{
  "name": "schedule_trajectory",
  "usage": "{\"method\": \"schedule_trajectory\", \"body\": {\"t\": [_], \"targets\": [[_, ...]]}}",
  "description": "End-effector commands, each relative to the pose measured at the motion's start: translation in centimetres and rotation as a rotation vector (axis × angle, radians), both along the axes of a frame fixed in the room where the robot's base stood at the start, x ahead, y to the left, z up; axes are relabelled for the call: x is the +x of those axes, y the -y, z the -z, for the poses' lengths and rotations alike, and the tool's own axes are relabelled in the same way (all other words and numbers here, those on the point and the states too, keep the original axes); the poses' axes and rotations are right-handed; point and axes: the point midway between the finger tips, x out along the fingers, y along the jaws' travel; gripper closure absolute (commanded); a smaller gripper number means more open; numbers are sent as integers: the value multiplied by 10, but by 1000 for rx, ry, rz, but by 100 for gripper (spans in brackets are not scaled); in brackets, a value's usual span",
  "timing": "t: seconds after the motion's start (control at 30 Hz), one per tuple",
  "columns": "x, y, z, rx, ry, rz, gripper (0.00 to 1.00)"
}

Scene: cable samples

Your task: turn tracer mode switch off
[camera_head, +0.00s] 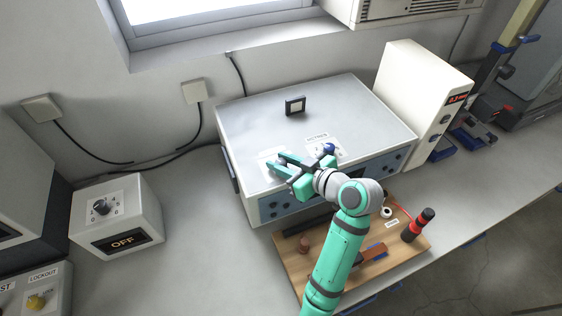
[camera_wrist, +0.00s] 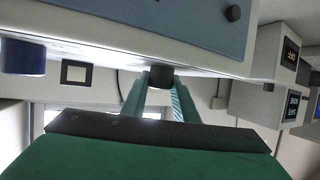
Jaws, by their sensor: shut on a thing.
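My gripper (camera_head: 277,163) is over the left front part of the large instrument's top (camera_head: 250,115). Its green fingers point left in the head view and hide what is between them. In the wrist view my gripper (camera_wrist: 160,90) is shut on a short dark knob (camera_wrist: 161,74) on that instrument. The label by this knob is partly covered and unreadable, so I cannot tell whether it is the tracer mode switch. A small box (camera_head: 146,205) at the left has a dark knob (camera_head: 101,207) and a display (camera_head: 127,242) reading OFF.
A blue knob (camera_head: 329,148) stands just right of my gripper. A black square frame (camera_head: 295,105) stands behind. A white unit (camera_head: 412,95) with a red display is at the right. A wooden board (camera_head: 295,265) with tools lies in front. The bench between the boxes is clear.

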Motion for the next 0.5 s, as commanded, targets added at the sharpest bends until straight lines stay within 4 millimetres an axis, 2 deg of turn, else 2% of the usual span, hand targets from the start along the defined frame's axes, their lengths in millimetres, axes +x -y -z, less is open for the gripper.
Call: {"method": "schedule_trajectory", "body": {"t": [0.3, 0.5], "targets": [[3, 0, -1, 0, 2, -245, 96], [3, 0, -1, -1, 1, -346, 96]]}}
